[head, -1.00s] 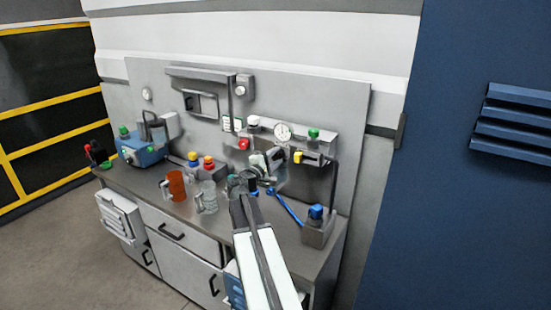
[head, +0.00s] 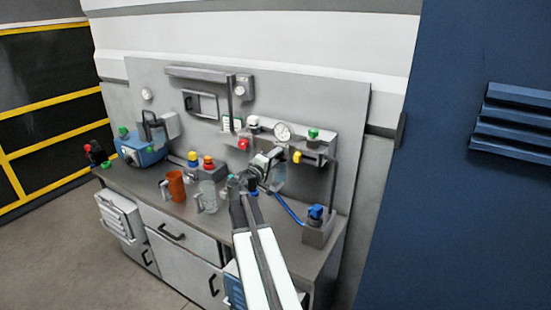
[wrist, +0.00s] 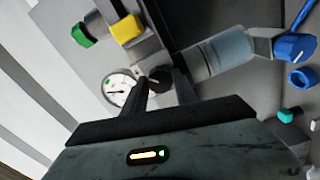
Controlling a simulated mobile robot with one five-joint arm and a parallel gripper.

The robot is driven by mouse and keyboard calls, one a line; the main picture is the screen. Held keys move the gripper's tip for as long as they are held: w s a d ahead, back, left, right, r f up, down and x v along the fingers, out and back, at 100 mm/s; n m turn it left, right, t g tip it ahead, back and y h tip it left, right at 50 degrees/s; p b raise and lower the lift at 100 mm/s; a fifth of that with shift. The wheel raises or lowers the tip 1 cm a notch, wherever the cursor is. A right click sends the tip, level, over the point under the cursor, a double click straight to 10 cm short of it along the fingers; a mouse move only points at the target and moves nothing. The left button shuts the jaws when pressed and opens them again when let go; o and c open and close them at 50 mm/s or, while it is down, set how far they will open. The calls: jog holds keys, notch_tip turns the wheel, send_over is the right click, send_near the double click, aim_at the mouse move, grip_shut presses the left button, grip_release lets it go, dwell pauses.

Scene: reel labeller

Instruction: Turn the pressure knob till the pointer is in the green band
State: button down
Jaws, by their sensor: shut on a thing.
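The pressure gauge (wrist: 118,88) is a round white dial beside my fingers in the wrist view. It also shows on the grey panel in the head view (head: 283,131). A small green mark is visible on the dial, but I cannot tell whether the pointer is in the green band. The dark pressure knob (wrist: 159,76) sits between my fingertips in the wrist view. My gripper (wrist: 160,86) is shut on it.
A green knob (wrist: 83,36) and a yellow block (wrist: 126,29) stand close to the gauge. A clear cylinder (wrist: 225,52) and a blue knob (wrist: 295,47) lie to the right. An orange mug (head: 174,185) and a clear mug (head: 208,196) stand on the bench.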

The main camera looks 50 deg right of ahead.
jog(key=shift+s+f, duration=0.1)
jog(key=c, duration=1)
grip_release()
jog(key=shift+o, duration=0.2)
jog(key=shift+a, duration=0.1)
jog(key=v, duration=0.7)
jog(key=shift+a, duration=0.3)
